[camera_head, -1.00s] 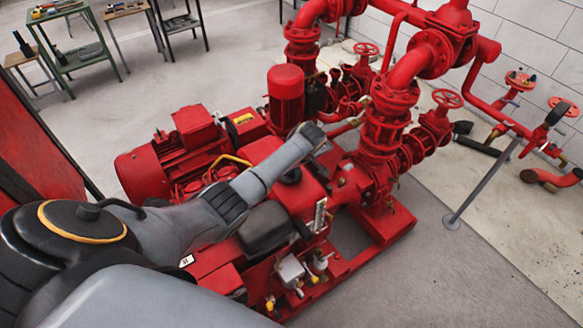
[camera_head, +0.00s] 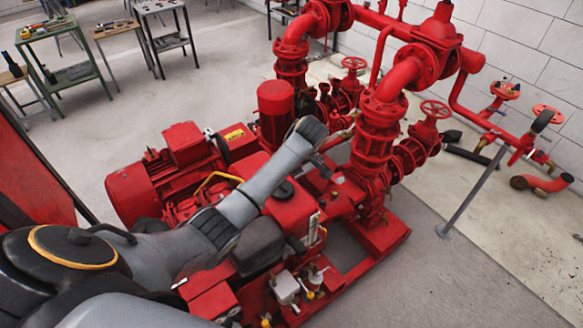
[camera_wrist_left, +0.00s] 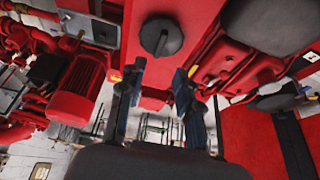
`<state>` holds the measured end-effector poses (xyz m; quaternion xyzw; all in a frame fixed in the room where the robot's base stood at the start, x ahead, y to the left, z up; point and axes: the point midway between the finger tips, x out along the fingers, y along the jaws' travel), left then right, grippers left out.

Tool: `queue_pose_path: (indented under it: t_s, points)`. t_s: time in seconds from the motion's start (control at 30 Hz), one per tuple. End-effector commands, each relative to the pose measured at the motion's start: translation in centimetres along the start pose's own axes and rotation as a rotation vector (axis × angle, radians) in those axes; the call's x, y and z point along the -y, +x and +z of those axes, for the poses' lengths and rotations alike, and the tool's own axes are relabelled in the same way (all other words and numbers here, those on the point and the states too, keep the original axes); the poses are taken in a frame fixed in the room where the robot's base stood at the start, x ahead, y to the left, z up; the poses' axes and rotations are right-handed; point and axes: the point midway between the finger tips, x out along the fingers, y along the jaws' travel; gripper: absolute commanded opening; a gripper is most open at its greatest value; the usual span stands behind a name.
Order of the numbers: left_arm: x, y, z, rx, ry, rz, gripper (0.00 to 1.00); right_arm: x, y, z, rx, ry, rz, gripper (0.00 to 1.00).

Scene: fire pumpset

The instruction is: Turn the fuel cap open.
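The fuel cap is a round black cap with a raised grip bar, set on a red tank. In the left wrist view the fuel cap (camera_wrist_left: 161,36) is at the top centre, beyond the fingertips. In the head view the fuel cap (camera_head: 284,190) shows just right of my left forearm. My left gripper (camera_wrist_left: 158,76) is open, with one finger on either side of the picture's middle and nothing between them. The fingertips look apart from the cap; the exact distance is unclear. In the head view its fingers are mostly hidden behind the wrist. My right gripper is not in view.
The red pumpset has a motor (camera_head: 140,190), a vertical red cylinder (camera_head: 275,105) and valve pipes (camera_head: 380,125) close around the arm. A black seat-like cover (camera_head: 258,245) lies below the forearm. Tool tables (camera_head: 70,70) stand far left. Floor at right is mostly clear.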

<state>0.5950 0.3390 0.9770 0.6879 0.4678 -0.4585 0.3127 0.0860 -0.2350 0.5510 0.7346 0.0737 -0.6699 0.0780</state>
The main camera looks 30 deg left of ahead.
Motion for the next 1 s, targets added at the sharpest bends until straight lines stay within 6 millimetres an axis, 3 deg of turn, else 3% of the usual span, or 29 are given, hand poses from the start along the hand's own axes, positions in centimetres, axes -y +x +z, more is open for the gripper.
queue_pose_path:
  t_s: [0.23, 0.8, 0.87, 1.0]
  points:
    - [0.0, -2.5, 0.1, 0.002, 0.002, 0.000, 0.34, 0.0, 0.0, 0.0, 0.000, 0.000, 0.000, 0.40]
    - [0.1, -2.6, 0.2, 0.002, 0.006, 0.000, 0.34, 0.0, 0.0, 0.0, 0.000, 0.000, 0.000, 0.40]
    - [0.3, -2.3, 0.8, 0.007, 0.027, 0.004, 0.34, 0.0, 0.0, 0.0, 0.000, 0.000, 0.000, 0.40]
    - [2.5, -1.1, 4.5, 0.034, 0.184, 0.039, 0.34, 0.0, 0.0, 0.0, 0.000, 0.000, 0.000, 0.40]
